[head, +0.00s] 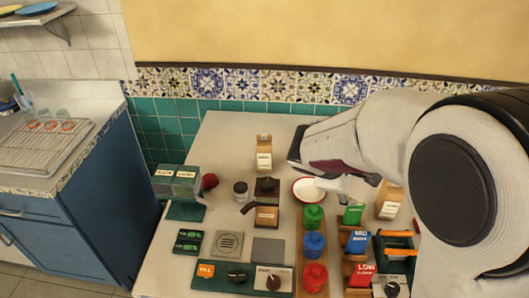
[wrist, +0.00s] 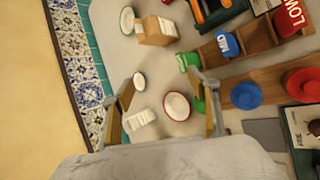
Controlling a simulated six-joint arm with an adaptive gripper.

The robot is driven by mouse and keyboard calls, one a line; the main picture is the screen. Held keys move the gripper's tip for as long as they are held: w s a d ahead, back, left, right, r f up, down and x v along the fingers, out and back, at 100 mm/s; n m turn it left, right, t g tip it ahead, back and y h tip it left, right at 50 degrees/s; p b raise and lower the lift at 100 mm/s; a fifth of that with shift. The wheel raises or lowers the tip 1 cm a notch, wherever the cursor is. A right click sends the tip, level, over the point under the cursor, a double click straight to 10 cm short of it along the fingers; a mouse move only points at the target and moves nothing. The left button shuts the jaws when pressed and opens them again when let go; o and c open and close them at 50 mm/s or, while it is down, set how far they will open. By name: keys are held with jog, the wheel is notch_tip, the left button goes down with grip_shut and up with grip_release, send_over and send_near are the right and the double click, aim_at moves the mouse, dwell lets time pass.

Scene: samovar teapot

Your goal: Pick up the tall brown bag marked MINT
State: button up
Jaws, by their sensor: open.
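A tall brown bag with a white label (head: 264,152) stands upright at the back of the table. It also shows in the wrist view (wrist: 141,121), seen from above between my fingers. A second brown bag (head: 390,202) stands at the right, partly behind my arm, and lies near the top of the wrist view (wrist: 155,31). I cannot read either label, so I cannot tell which says MINT. My gripper (head: 345,185) is open and empty, above the table to the right of the first bag. Its two fingers spread wide in the wrist view (wrist: 162,82).
A red-rimmed white plate (head: 306,190) lies between the first bag and my gripper. A brown grinder-like box (head: 267,215) stands in front of that bag. The tiled wall (head: 240,84) runs behind the table.

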jog(key=w+a+f+n+t, duration=0.2)
jog(key=w+a+n, duration=0.3)
jog(key=w, duration=0.4)
jog(key=n+t+y, duration=0.6)
jog(key=n+y, duration=0.1)
jog(key=n, duration=1)
send_over(264, 139)
jog(key=s, duration=0.4)
jog(key=shift+d+r+n+g, duration=0.15)
jog(key=shift+r+n+g, duration=0.15)
jog(key=shift+r, duration=0.1)
jog(key=shift+f, duration=0.1)
jog(key=shift+f, duration=3.45)
jog(key=shift+x, duration=2.4)
